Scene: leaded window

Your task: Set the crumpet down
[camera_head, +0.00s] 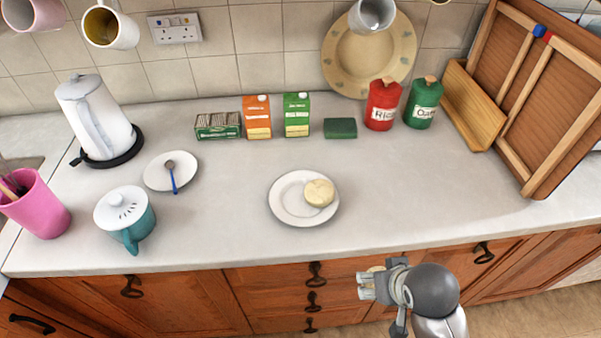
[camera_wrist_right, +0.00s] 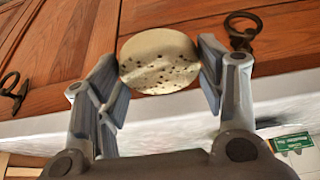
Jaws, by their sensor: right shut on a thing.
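A pale round crumpet (camera_wrist_right: 160,61) with small holes in its face is held between the two fingers of my right gripper (camera_wrist_right: 158,75). In the head view the right gripper (camera_head: 372,283) is in front of the drawers, lower than the worktop's front edge, and only a bit of the held crumpet (camera_head: 376,269) shows. Another pale round piece, like a crumpet (camera_head: 319,193), lies on the right part of a white plate (camera_head: 283,214) on the worktop. The plate is up and left of the gripper, apart from it. My left gripper is not in view.
The grey worktop (camera_head: 420,190) is clear right of the plate. A saucer with a blue spoon (camera_head: 158,182), teal pot (camera_head: 126,218), pink cup (camera_head: 36,205) and kettle (camera_head: 97,118) stand left. Cartons (camera_head: 257,117), a green sponge (camera_head: 340,128) and canisters (camera_head: 382,105) line the back.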

